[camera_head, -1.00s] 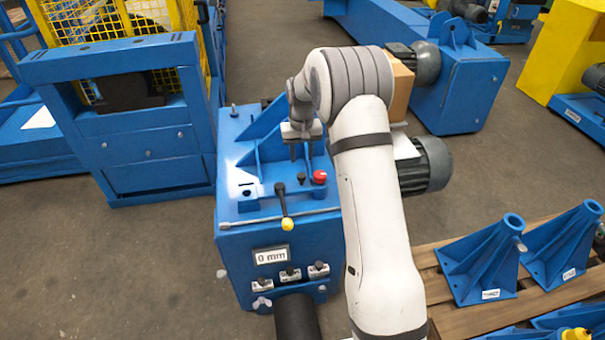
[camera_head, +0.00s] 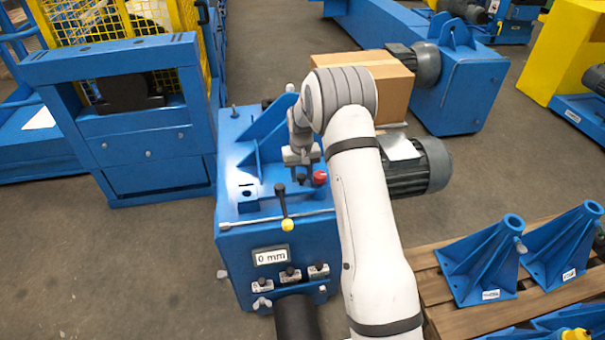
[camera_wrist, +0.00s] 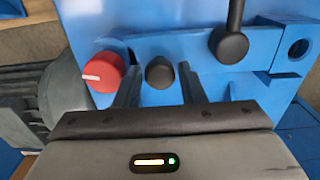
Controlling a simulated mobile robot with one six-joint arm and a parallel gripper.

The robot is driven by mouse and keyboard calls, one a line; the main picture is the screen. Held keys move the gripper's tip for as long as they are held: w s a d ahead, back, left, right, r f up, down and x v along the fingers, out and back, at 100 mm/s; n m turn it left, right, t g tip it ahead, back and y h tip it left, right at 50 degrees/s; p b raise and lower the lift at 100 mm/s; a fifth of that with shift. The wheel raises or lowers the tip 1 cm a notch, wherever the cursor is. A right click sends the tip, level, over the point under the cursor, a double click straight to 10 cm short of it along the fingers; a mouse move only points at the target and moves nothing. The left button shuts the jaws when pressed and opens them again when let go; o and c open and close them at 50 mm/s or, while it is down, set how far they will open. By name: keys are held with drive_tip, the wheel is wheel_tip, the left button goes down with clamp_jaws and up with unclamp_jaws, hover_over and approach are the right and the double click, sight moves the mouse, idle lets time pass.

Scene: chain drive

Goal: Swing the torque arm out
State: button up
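A flat blue bar (camera_wrist: 185,46) lies on the blue drive housing (camera_head: 250,195); it appears to be the torque arm. A black knob (camera_wrist: 160,72) stands on or beside it. My gripper (camera_head: 302,174) is low over the housing top, next to a red knob (camera_head: 320,178). In the wrist view my gripper's fingers (camera_wrist: 160,84) are apart, one on each side of the black knob, with visible gaps. The red knob also shows left of the fingers (camera_wrist: 102,72). The knob's lower part and any finger contact are hard to see.
A black lever (camera_head: 284,206) with a yellow tip crosses the housing's front top edge. A grey motor (camera_head: 420,168) and cardboard box (camera_head: 390,92) stand to the right. Blue brackets (camera_head: 485,265) rest on a pallet.

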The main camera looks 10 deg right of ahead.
clamp_jaws()
